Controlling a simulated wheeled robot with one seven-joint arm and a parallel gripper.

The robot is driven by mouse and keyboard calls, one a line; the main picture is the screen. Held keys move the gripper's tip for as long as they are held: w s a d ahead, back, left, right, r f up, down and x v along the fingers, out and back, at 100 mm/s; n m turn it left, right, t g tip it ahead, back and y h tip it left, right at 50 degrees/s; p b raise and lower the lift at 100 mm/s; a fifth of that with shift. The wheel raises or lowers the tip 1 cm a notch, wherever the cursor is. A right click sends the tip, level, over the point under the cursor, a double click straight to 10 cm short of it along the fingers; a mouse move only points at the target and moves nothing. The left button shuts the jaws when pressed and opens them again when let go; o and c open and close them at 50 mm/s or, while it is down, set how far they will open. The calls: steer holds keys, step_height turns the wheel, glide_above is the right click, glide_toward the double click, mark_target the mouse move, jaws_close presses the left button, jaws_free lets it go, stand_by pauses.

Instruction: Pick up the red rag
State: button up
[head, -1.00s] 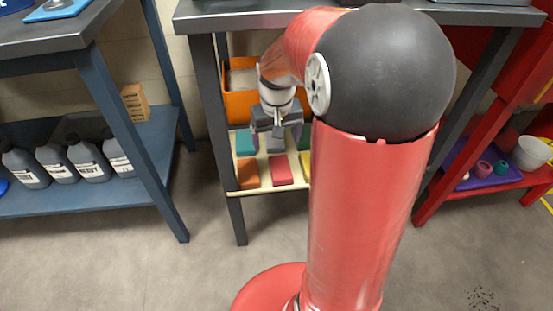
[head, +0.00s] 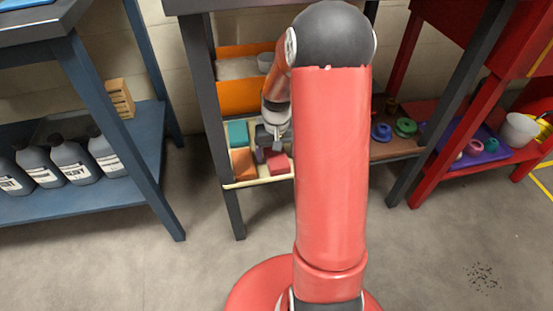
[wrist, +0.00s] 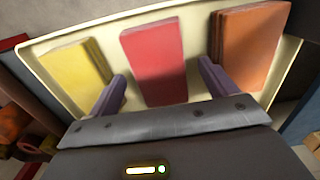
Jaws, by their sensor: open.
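The red rag (wrist: 155,62) is a flat folded block in the cream tray (wrist: 192,88), between a yellow rag (wrist: 76,76) and an orange rag (wrist: 252,44) in the wrist view. In the head view the red rag (head: 291,175) is partly hidden by my arm. My gripper (wrist: 165,88) is open and empty. Its two fingers show on either side of the red rag in the wrist view, apart from it. In the head view my gripper (head: 269,150) is over the tray, close to the red rag. The exact height gap cannot be told.
A teal rag (head: 238,133) lies further back in the tray. An orange bin (head: 238,97) stands behind it. The dark bench leg (head: 221,150) is left of the tray. A blue shelf with bottles (head: 72,160) stands left, and a red shelf (head: 462,170) right.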

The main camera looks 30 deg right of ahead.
mark_target(276, 155)
steer(key=shift+c, duration=0.5)
steer(key=c, duration=1)
step_height(276, 155, up, 10)
steer(key=shift+p, duration=0.7)
